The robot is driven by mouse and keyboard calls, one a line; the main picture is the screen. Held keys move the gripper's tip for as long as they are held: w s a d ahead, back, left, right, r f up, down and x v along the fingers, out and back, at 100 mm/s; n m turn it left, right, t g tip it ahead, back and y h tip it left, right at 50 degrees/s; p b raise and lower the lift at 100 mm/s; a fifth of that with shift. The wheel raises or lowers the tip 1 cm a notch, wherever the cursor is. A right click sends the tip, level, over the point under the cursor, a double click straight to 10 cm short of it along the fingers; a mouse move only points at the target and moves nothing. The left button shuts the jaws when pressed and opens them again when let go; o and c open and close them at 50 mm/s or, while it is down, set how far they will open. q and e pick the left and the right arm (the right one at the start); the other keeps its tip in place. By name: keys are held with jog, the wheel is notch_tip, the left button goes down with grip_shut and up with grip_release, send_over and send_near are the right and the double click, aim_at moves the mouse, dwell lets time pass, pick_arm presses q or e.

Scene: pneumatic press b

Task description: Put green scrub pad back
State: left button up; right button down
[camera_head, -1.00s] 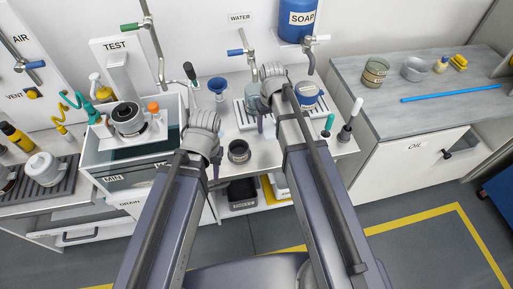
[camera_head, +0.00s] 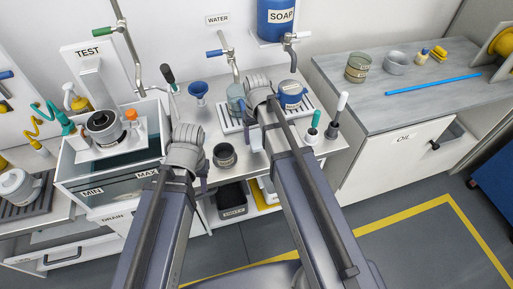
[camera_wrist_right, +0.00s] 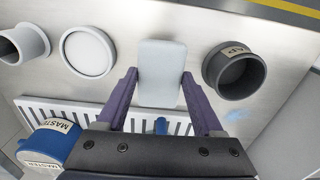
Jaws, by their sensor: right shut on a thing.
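My right gripper (camera_wrist_right: 160,80) is shut on a pale grey, flat, rounded block (camera_wrist_right: 162,60), held between the two purple fingertips over the metal counter. The block shows no clear green, so I cannot tell if it is the scrub pad. In the head view the right gripper (camera_head: 257,132) is over the counter, in front of the slotted rack, left of the blue-and-white pot. My left gripper (camera_head: 203,182) is by the basin's right side; its fingers are mostly hidden behind its wrist. I can make out no clearly green pad elsewhere.
A dark cup (camera_head: 224,155) stands on the counter close to the held block. The water basin (camera_head: 108,183) is left. A yellow sponge-like thing (camera_head: 439,57) lies on the grey right-hand counter (camera_head: 400,110).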

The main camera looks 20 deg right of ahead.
aim_at(258, 137)
jog(key=shift+f, duration=0.1)
notch_tip(258, 137, down, 4)
jog(key=b, duration=0.4)
jog(key=shift+f+b, duration=0.15)
jog(key=shift+b, duration=0.15)
jog(key=shift+f, duration=0.2)
grip_release()
jog(key=shift+r, duration=0.15)
jog(key=r+p, duration=0.7)
jog(key=shift+w+d+r+p, duration=0.25)
jog(key=shift+r+p, duration=0.05)
jog(key=shift+r, duration=0.05)
jog(key=s+a+n, duration=0.1)
jog(key=s+a, duration=0.2)
jog(key=s, duration=0.2)
jog(key=s+a+n, duration=0.1)
jog(key=s+a, duration=0.3)
jog(key=s, duration=0.1)
jog(key=s+a+n+h, duration=0.1)
jog(key=s+a, duration=0.3)
jog(key=s, duration=0.1)
